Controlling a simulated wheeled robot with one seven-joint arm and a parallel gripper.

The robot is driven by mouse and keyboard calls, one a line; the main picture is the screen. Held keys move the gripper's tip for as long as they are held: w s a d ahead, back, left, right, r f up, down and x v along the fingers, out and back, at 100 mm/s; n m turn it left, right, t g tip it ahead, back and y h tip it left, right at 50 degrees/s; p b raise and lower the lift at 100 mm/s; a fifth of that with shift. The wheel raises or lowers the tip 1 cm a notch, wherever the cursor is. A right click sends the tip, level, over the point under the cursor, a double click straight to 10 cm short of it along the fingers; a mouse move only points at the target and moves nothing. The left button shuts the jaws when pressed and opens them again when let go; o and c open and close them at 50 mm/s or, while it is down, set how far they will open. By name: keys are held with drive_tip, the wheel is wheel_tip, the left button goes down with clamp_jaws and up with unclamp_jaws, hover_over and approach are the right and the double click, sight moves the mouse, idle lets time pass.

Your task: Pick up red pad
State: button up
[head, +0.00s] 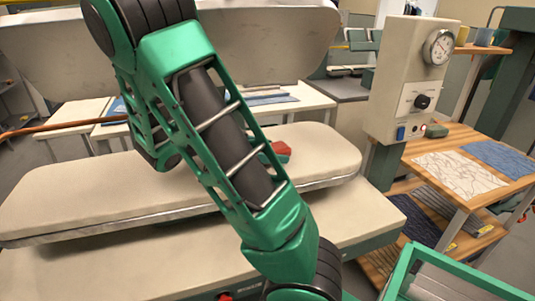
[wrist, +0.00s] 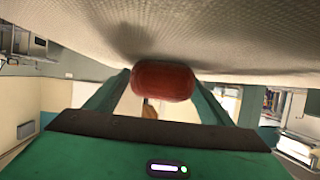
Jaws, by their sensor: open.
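The red pad (head: 281,150) shows in the head view on the padded cream board of the press, partly hidden behind my green arm. In the wrist view the red pad (wrist: 163,80) is a rounded block against the cream cloth surface, which fills the top of the picture. My gripper (wrist: 155,95) is open, with a green finger on each side of the pad. I cannot tell whether the fingers touch it.
The padded board (head: 80,195) lies above a lower cream shelf (head: 150,262). A raised cream press head (head: 270,40) hangs behind. A control box with a gauge (head: 415,80) stands at right, beside a wooden table (head: 455,140) with cloths. A green-framed cart (head: 450,280) is at lower right.

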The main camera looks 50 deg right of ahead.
drive_tip(key=shift+c, duration=0.6)
drive_tip(key=c, duration=1.1)
drive_tip(key=shift+r, duration=0.55)
drive_tip(key=r, duration=0.3)
drive_tip(key=shift+a+r, duration=0.2)
drive_tip(key=shift+a, duration=0.15)
drive_tip(key=s+a+r, duration=0.1)
drive_tip(key=a+r, duration=0.5)
drive_tip(key=a, duration=0.4)
drive_tip(key=shift+s+a+r, duration=0.15)
drive_tip(key=shift+a+r, duration=0.05)
drive_tip(key=shift+a, duration=0.2)
